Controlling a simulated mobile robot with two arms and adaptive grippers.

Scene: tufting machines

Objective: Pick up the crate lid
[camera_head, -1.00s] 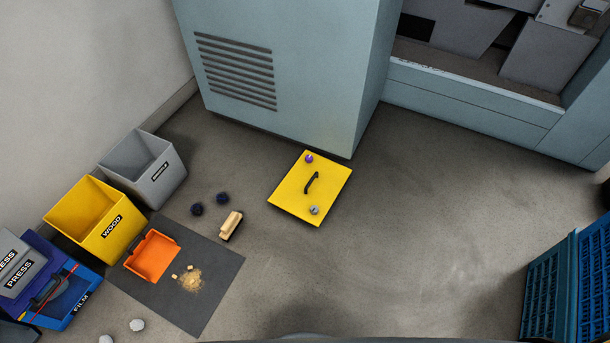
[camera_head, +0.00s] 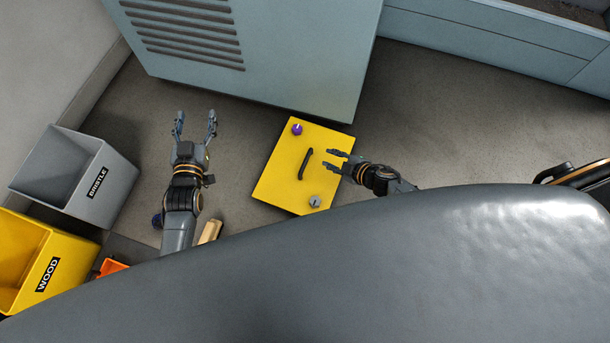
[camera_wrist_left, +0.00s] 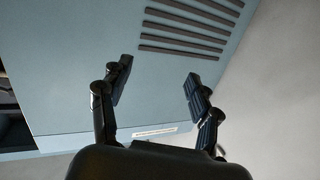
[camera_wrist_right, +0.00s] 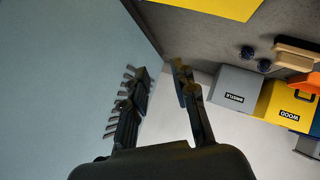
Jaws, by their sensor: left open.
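The crate lid (camera_head: 275,175) is a flat yellow square with a dark bar handle (camera_head: 305,164) in its middle. It lies on the floor by the machine cabinet. A purple knob-like piece (camera_head: 297,129) and a grey one (camera_head: 314,201) sit on it. In the head view my right gripper (camera_head: 333,161) is open and empty, over the lid's right edge beside the handle. My left gripper (camera_head: 196,122) is open and empty, left of the lid. A yellow surface, likely the lid, shows at the top of the right wrist view (camera_wrist_right: 215,6).
The blue-grey cabinet (camera_head: 280,50) stands behind the lid. A grey bristle bin (camera_head: 75,175) and a yellow wood bin (camera_head: 35,255) stand at the left. A brush (camera_head: 210,231) lies near my left arm.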

